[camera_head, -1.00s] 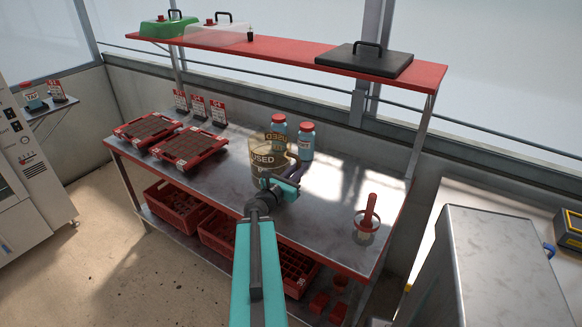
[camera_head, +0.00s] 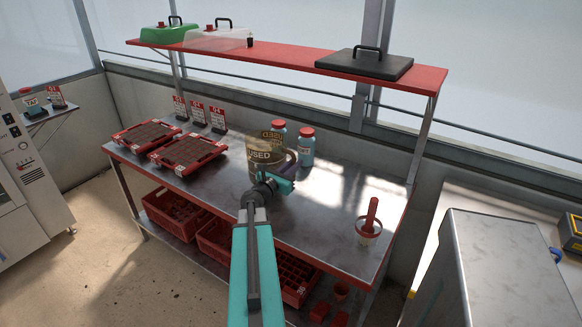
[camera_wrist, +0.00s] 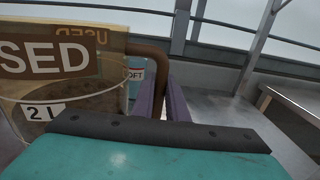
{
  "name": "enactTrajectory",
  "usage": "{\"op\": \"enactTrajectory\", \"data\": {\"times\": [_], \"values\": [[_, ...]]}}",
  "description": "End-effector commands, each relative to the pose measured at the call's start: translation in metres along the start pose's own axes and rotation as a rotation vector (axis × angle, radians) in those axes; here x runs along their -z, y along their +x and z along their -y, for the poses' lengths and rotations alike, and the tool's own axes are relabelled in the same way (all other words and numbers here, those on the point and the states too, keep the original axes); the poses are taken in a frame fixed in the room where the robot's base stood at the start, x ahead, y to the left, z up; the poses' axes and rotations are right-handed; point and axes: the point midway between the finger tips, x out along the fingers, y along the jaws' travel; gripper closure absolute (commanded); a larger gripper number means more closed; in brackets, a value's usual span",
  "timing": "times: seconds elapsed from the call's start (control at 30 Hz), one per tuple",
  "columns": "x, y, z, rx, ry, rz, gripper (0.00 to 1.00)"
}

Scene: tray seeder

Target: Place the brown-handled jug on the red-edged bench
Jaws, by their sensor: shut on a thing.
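The jug (camera_head: 262,170) is clear with a "USED" label and stands upright over the back middle of the red-edged bench (camera_head: 322,220). Its "2 L" mark shows in the wrist view (camera_wrist: 90,105), at the left. The brown handle (camera_wrist: 150,52) lies between the purple fingers of my gripper (camera_wrist: 163,100). My gripper (camera_head: 285,176) is shut on the handle, on the jug's right side. The jug's base is partly hidden by my arm, and I cannot tell whether it touches the bench top.
Two red-capped bottles (camera_head: 306,148) stand just behind the jug. A red-handled tool in a pot (camera_head: 370,225) stands right. A red shelf (camera_head: 280,57) runs above the back. The bench's right-middle is clear.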

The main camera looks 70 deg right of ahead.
Motion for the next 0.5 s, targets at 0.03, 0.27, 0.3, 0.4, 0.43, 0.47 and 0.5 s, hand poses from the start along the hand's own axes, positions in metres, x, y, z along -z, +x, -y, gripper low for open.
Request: {"op": "enactTrajectory", "data": {"times": [0.03,0.27,0.3,0.4,0.43,0.47,0.5], "values": [[-0.001,0.005,-0.005,0.0,0.002,0.002,1.0],[0.001,0.019,-0.02,0.001,0.002,0.002,1.0],[0.001,0.021,-0.021,0.001,0.002,0.002,1.0],[0.002,0.024,-0.025,0.001,0.003,0.002,1.0],[0.002,0.024,-0.025,0.001,0.003,0.002,1.0],[0.002,0.024,-0.025,0.001,0.003,0.002,1.0],[0.002,0.025,-0.025,0.001,0.003,0.002,1.0]]}}
